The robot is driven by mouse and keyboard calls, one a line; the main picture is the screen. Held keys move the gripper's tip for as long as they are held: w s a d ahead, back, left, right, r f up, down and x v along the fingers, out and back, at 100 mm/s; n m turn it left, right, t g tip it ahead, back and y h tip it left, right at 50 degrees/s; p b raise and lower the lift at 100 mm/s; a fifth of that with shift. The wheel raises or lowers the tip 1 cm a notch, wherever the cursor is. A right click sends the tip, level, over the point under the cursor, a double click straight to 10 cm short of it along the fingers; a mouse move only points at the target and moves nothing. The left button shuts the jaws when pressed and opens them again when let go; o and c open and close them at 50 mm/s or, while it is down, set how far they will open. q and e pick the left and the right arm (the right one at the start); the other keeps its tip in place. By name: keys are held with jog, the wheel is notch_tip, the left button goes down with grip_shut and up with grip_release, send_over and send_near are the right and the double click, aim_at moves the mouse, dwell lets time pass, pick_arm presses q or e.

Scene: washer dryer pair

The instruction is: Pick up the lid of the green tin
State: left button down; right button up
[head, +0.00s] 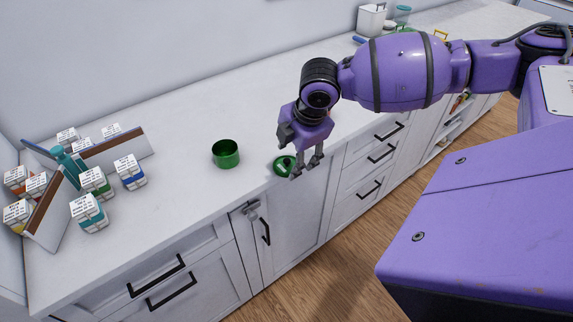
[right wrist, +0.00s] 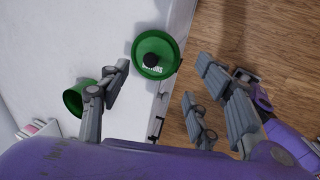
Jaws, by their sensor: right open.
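The green lid (head: 283,165) with a dark round knob lies at the front edge of the white counter. In the right wrist view the lid (right wrist: 157,43) shows its knob and some white lettering, and its right part appears to reach past the counter edge. The open green tin (head: 226,154) stands upright on the counter, left of the lid; it also shows in the right wrist view (right wrist: 73,99). My right gripper (head: 304,172) is open and empty, above and close to the lid, fingers pointing down. Contact cannot be told. My left gripper is not in view.
Several small labelled jars (head: 130,172) and a brown-faced rack (head: 118,148) stand at the counter's left end. A white canister (head: 371,20) and other items are at the far end. Drawers with black handles (head: 156,275) are below. The counter around the tin is clear.

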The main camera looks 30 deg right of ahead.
aim_at(289, 167)
jog(key=x, duration=0.4)
jog(key=shift+w+d+f, duration=0.15)
jog(key=c, duration=0.9)
jog(key=shift+o, duration=0.2)
